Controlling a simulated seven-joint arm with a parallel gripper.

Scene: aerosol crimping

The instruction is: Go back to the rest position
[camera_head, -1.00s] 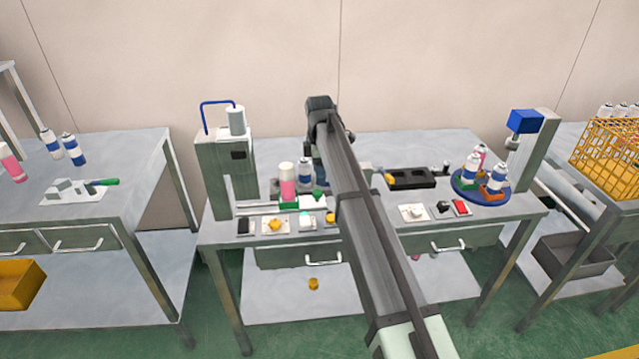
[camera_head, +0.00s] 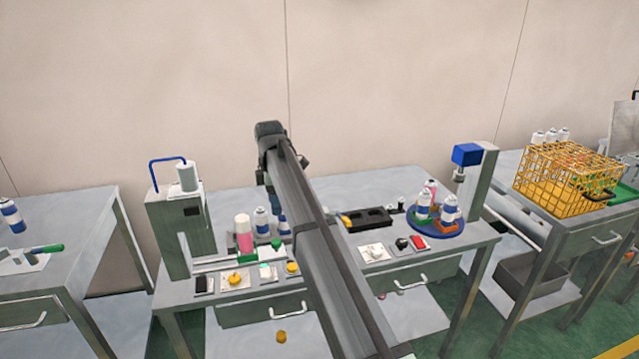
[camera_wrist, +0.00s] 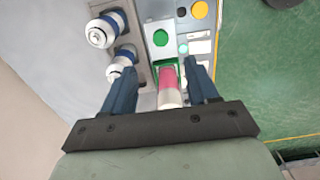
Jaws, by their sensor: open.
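My gripper (camera_wrist: 163,92) shows in the wrist view with its two blue fingers apart. A pink and white can (camera_wrist: 170,88) shows in the space between the fingers, in a green holder; I cannot tell whether either finger touches it. In the head view the same pink and white can (camera_head: 243,236) stands upright on the middle bench beside the crimping press (camera_head: 180,225).
White and blue cans (camera_wrist: 100,33) stand beside the can. Buttons (camera_head: 235,280) line the bench front. A blue turntable (camera_head: 437,231) with several cans is at the right, under a blue-headed post (camera_head: 467,154). A yellow wire basket (camera_head: 570,175) stands on the right bench.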

